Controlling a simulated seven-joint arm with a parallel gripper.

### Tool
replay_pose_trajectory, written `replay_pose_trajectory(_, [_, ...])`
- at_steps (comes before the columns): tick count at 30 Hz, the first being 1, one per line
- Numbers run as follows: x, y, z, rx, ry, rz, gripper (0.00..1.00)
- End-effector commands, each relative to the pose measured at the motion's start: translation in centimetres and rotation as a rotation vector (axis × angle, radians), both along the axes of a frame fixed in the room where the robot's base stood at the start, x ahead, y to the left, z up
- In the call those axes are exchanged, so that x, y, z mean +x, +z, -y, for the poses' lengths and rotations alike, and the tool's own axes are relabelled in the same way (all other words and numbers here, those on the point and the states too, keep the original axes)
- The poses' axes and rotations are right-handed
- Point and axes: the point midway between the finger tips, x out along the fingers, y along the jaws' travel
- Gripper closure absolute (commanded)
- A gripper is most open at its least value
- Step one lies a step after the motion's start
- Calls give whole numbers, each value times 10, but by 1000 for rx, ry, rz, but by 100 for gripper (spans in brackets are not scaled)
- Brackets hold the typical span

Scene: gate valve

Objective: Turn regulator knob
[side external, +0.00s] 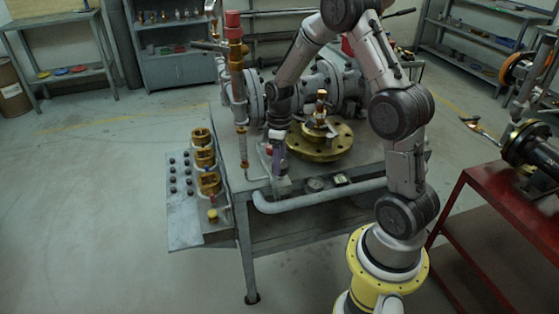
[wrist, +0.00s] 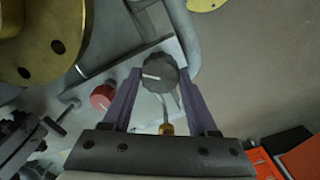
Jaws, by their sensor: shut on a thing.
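The dark regulator knob (wrist: 160,72), round with a white pointer line, sits between the purple fingertips of my gripper (wrist: 160,80) in the wrist view. The fingers are shut on its two sides. In the side external view my gripper (side external: 277,165) points down at the near side of the bench, beside the brass flange. The knob cannot be made out there. The pointer line lies roughly level across the knob in the wrist view.
A red knob (wrist: 103,97) is close to the left finger. The brass flange (side external: 320,141) stands right of my gripper, and a copper-topped pipe (side external: 237,85) stands to its left. A grey pipe (side external: 310,200) runs along the bench front.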

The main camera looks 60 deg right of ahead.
Motion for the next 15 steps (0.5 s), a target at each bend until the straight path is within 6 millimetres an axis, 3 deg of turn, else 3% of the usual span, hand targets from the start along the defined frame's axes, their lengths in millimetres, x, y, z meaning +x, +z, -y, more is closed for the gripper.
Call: replay_pose_trajectory(15, [0, 1, 1, -1, -492, 1, 96])
